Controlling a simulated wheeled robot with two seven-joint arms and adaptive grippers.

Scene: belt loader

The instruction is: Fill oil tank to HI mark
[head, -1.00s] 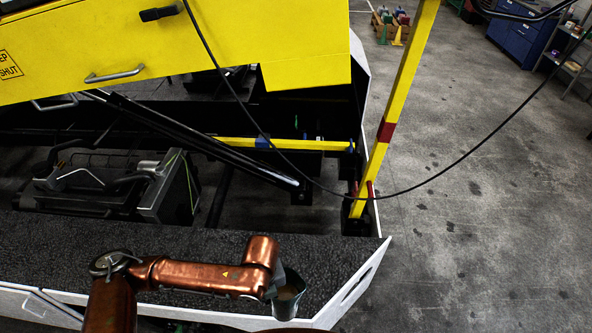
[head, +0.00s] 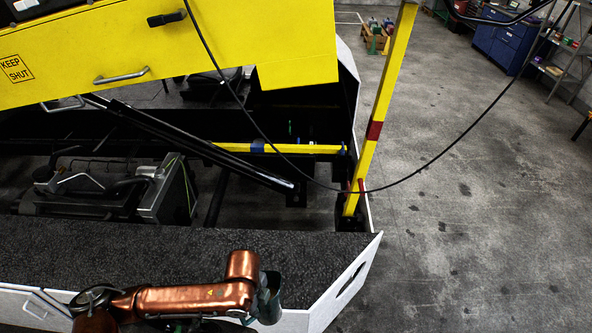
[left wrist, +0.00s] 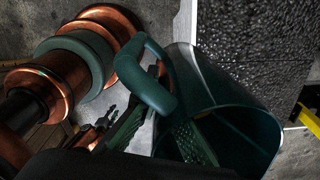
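A dark green jug (head: 271,300) is at the end of my copper left arm, at the front edge of the black textured deck in the head view. In the left wrist view the jug (left wrist: 240,112) shows its open mouth and thick loop handle. My left gripper (left wrist: 160,135) has its green-padded fingers at the handle and appears closed on it; the exact contact is partly hidden. The jug's inside is dark, and I cannot make out liquid. My right gripper is not in view. I cannot identify the oil tank or a HI mark.
A yellow hood (head: 170,50) stands raised over the machine bay. A grey unit (head: 165,195) sits in the bay. A black strut (head: 200,145), a yellow post (head: 379,110) and a hanging black cable (head: 440,155) cross the space. Open concrete floor (head: 480,240) lies to the right.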

